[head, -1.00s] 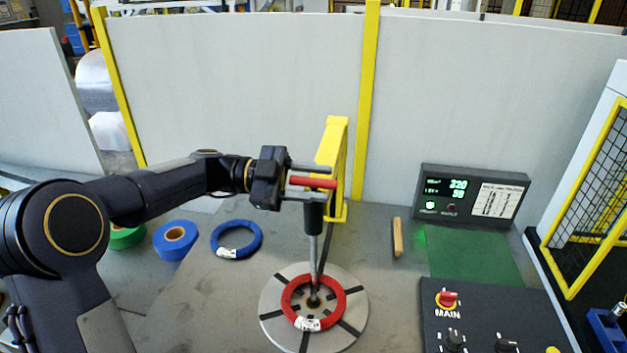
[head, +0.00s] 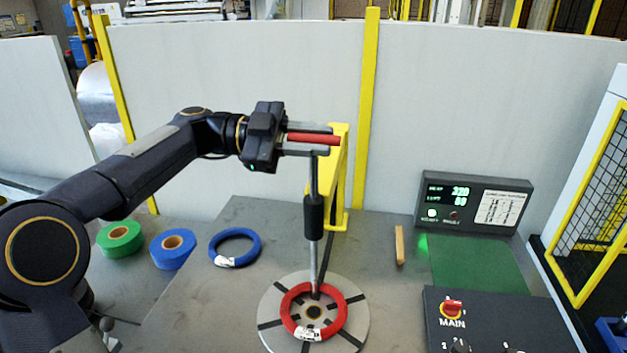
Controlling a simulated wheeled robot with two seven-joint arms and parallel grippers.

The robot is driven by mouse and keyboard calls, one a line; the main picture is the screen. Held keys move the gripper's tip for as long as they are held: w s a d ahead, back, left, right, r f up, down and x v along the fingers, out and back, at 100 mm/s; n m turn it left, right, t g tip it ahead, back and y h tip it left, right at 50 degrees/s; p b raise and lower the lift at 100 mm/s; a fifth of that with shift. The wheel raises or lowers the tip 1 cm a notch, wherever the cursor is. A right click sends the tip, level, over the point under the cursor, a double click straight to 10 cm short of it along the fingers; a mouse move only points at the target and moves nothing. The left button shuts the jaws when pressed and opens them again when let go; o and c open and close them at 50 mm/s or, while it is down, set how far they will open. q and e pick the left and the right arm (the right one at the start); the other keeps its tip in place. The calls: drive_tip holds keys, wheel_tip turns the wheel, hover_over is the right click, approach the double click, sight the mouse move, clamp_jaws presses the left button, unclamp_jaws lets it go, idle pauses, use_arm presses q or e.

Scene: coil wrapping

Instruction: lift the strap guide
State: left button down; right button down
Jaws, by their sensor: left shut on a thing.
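The strap guide shows as a red bar handle (head: 314,139) on top of a thin upright metal rod (head: 313,262) that runs through a black sleeve (head: 314,218). My left gripper (head: 315,140) is shut on the red handle, with one finger above it and one below. The rod stands over the turntable (head: 272,300), where a red coil (head: 341,309) lies flat. The rod's lower end overlaps the far inner edge of the coil in the head view; I cannot tell whether it touches anything. My right gripper is not in view.
A yellow bracket (head: 341,190) stands just behind the rod. A blue coil (head: 236,262), blue roll (head: 172,250) and green roll (head: 120,238) lie left. A wooden-looking bar (head: 399,245), display box (head: 471,203) and control panel (head: 490,320) are right. Grey panels close off the back.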

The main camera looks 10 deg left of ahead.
use_arm(q)
wheel_tip(320, 180, up, 14)
drive_tip(key=p, duration=0.4)
drive_tip(key=shift+a+r, duration=0.1)
drive_tip(key=c, duration=1.8)
unclamp_jaws()
drive_tip(key=o, duration=0.4)
drive_tip(key=shift+w, duration=0.3)
drive_tip(key=shift+o, duration=0.2)
drive_tip(key=shift+s, duration=0.1)
drive_tip(key=a, duration=0.7)
drive_tip(key=shift+a+b, duration=0.35)
drive_tip(key=shift+a, duration=0.05)
